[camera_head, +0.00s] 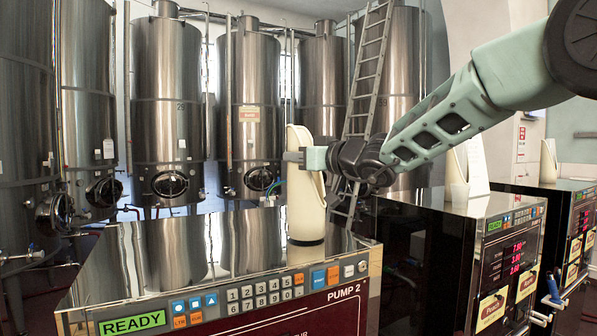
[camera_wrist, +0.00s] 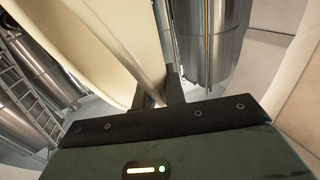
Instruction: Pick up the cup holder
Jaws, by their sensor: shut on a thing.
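The cup holder (camera_head: 305,212) is a tall cream-coloured holder with a scooped open front. In the head view it is upright over the shiny top of Pump 2, near its right rear part. I cannot tell whether its dark base touches the pump top. My gripper (camera_head: 303,158) reaches in from the right and is shut on the holder's upper part. In the wrist view the cream holder (camera_wrist: 85,45) fills the upper left, and my gripper's dark fingers (camera_wrist: 160,92) are at its edge.
Pump 2 (camera_head: 215,300) has a keypad and a green READY display at its front. More pumps (camera_head: 500,225) stand to the right, with similar cream holders (camera_head: 548,160) on top. Large steel tanks (camera_head: 165,105) and a ladder (camera_head: 368,75) stand behind.

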